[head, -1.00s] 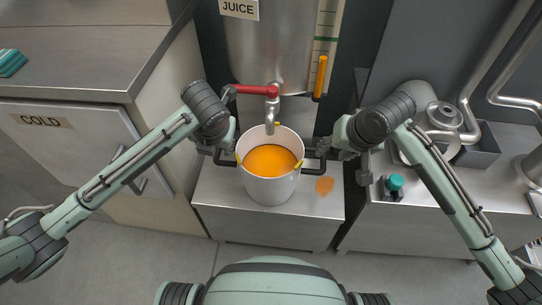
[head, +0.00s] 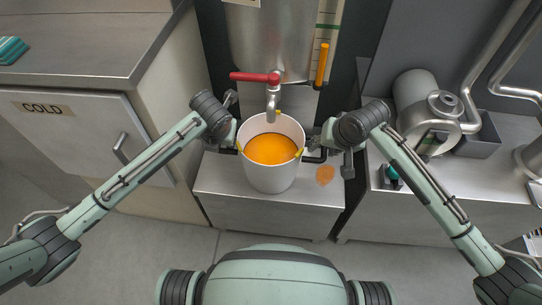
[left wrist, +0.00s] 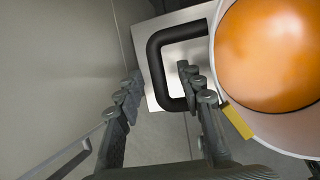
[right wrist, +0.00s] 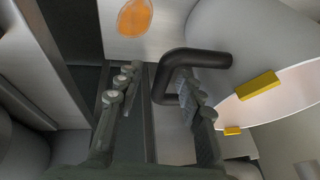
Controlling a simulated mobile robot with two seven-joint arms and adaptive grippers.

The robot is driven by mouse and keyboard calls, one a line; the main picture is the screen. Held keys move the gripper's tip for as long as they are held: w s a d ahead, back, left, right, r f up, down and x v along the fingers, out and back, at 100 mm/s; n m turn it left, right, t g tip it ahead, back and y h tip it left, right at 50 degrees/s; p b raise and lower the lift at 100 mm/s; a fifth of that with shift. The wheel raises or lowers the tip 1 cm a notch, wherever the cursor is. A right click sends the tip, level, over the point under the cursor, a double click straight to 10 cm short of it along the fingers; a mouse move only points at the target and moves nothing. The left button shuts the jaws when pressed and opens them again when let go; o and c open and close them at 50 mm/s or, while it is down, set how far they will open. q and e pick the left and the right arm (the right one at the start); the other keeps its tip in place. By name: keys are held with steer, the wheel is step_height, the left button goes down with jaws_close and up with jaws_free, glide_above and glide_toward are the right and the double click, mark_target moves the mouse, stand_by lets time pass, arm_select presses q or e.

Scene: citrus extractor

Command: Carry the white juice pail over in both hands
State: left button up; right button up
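The white juice pail (head: 270,178) stands upright on a low metal stand under the tap, with orange juice (head: 271,149) inside. It has a black handle on each side and yellow marks at its rim. In the left wrist view, my left gripper (left wrist: 160,82) is open, with its fingers on either side of the left handle's outer bar (left wrist: 156,70). In the right wrist view, my right gripper (right wrist: 156,76) is open around the right handle (right wrist: 200,58), one finger inside the loop. The head view partly hides both fingertips.
The tap (head: 273,103) with its red lever (head: 254,77) hangs just above the pail's back rim. The metal stand (head: 265,216) has an orange spill (head: 325,174) at right. A cold cabinet (head: 85,135) stands left. A counter with a motor-like machine (head: 420,100) is at right.

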arm_select(q)
steer(key=shift+f, duration=0.1)
jaws_close()
arm_select(e)
jaws_close()
arm_select(q)
steer(key=shift+w+r, duration=0.1)
steer(key=shift+r, duration=0.2)
arm_select(e)
steer(key=shift+w+r, duration=0.15)
steer(key=shift+r, duration=0.1)
